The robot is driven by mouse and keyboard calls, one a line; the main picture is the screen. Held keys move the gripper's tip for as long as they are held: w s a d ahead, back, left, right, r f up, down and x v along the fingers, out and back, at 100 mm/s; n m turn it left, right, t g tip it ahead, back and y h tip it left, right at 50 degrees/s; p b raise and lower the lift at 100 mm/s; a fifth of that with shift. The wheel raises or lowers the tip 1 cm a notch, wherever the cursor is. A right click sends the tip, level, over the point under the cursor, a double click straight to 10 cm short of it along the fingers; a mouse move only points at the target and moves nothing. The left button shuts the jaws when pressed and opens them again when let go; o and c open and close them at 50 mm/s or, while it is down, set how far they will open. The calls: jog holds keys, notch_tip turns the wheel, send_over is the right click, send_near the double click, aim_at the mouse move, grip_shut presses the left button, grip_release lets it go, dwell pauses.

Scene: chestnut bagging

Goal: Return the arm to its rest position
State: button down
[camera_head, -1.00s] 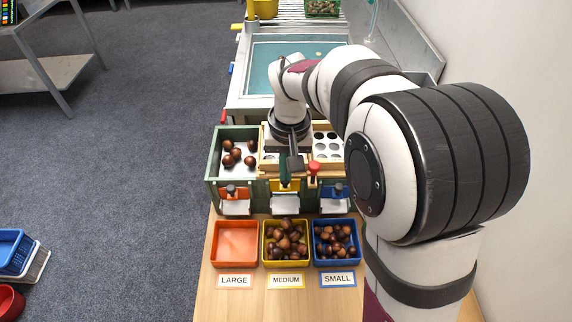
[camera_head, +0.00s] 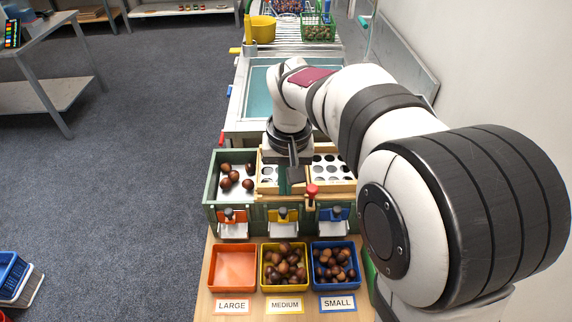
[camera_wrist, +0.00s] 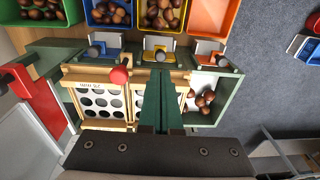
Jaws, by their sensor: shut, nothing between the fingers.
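My gripper (camera_head: 294,182) hangs over the green sorting box, near its wooden hole plates. In the wrist view its two dark green fingers (camera_wrist: 156,92) are together, with nothing between them. The sorting box (camera_head: 209,190) has a left bay with several chestnuts (camera_head: 229,182) and hole plates (camera_head: 329,168) to the right. A red knob (camera_head: 312,190) stands at the front of the plates. My arm's upper links fill the right side of the head view and hide part of the table.
In front are an empty orange LARGE tray (camera_head: 211,270), a yellow MEDIUM tray (camera_head: 264,283) and a blue SMALL tray (camera_head: 314,283), the last two holding several chestnuts. Behind lies a sink (camera_head: 262,92). A wall (camera_head: 480,60) stands at the right. Open floor (camera_head: 130,150) lies left.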

notch_tip(320, 180, up, 7)
jog(key=s+d+f+m, duration=0.2)
jog(key=s, duration=0.6)
jog(key=s+d+f+m+y, duration=0.1)
jog(key=s+f, duration=0.2)
jog(key=s, duration=0.6)
jog(key=s+d+f+m+g, duration=0.1)
jog(key=s+d+f+m, duration=0.1)
jog(key=s, duration=0.6)
jog(key=shift+s+d+f+m, duration=0.3)
jog(key=shift+s+f, duration=0.05)
jog(key=shift+f, duration=0.1)
